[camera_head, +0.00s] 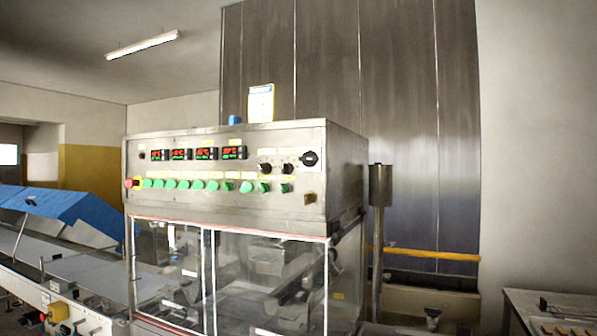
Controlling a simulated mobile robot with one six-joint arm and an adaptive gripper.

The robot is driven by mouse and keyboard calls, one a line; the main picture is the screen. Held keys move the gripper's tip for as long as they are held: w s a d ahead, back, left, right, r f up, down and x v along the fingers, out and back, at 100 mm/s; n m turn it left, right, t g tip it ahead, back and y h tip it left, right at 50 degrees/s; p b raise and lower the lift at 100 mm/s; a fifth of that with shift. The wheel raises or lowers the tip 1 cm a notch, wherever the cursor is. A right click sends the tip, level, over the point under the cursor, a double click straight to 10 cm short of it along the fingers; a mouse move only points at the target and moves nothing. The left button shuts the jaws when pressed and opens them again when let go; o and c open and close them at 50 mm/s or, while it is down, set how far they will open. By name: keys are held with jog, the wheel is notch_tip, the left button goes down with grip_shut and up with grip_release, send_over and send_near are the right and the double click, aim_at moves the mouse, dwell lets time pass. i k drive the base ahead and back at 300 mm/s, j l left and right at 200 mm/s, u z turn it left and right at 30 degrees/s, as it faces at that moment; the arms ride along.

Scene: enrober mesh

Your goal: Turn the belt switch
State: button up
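The control panel (215,200) is the steel front of a box on top of a machine, seen at a slant. A row of green switches (212,185) runs along it, with two black knobs (276,168) and a larger black rotary switch (310,158) at the upper right. The labels are too small to read, so I cannot tell which one is the belt switch. A red button on a yellow ring (133,183) sits at the panel's left end. Several lit displays (205,153) are above the green row. My gripper is not in view.
Below the panel is a clear-windowed enclosure (265,280) with white edges. A conveyor with a blue cover (70,210) extends at left. A vertical post (379,215) stands right of the machine. A table (540,298) with a tray of small items is at lower right.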

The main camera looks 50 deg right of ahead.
aim_at(211, 185)
jog(key=z, duration=1.2)
